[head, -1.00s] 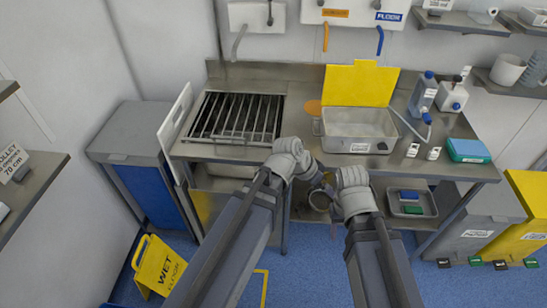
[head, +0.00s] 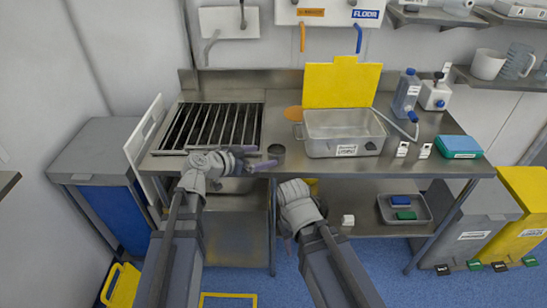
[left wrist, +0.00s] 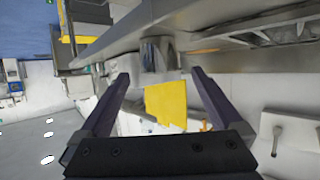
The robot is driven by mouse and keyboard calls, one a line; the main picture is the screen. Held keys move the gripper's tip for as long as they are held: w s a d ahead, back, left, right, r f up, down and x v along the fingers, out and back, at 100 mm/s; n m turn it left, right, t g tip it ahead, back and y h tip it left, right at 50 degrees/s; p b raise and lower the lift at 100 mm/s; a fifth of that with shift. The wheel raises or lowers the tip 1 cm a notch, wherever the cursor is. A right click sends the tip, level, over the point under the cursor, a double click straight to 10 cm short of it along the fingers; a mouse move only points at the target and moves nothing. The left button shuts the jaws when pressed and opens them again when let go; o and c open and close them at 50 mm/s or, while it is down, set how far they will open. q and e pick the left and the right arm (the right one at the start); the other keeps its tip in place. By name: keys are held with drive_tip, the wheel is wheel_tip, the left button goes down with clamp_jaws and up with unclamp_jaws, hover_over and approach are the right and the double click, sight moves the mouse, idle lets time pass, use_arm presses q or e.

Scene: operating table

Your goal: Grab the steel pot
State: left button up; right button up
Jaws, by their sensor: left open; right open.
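The steel pot (head: 276,152) is a small round grey vessel near the front edge of the steel table, right of the slotted grate. My left gripper (head: 255,158) is open over the front of the table, with its fingers pointing right at the pot; they appear just short of it. In the left wrist view a grey cylinder (left wrist: 160,54), which looks like the pot, lies ahead between the open fingertips (left wrist: 158,82). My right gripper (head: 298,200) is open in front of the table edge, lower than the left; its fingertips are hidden.
A labelled steel basin (head: 345,134) with a yellow board (head: 342,84) behind it stands right of the pot. The grate (head: 212,126) lies to the left. Bottles (head: 407,93) and a teal box (head: 458,146) stand farther right. A tray (head: 405,209) sits on the lower shelf.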

sight(271, 155)
use_arm(q)
drive_tip(key=shift+b+x, duration=1.65)
drive_tip(key=shift+x, duration=2.35)
drive_tip(key=shift+s+f, duration=0.15)
drive_tip(key=c, duration=1.2)
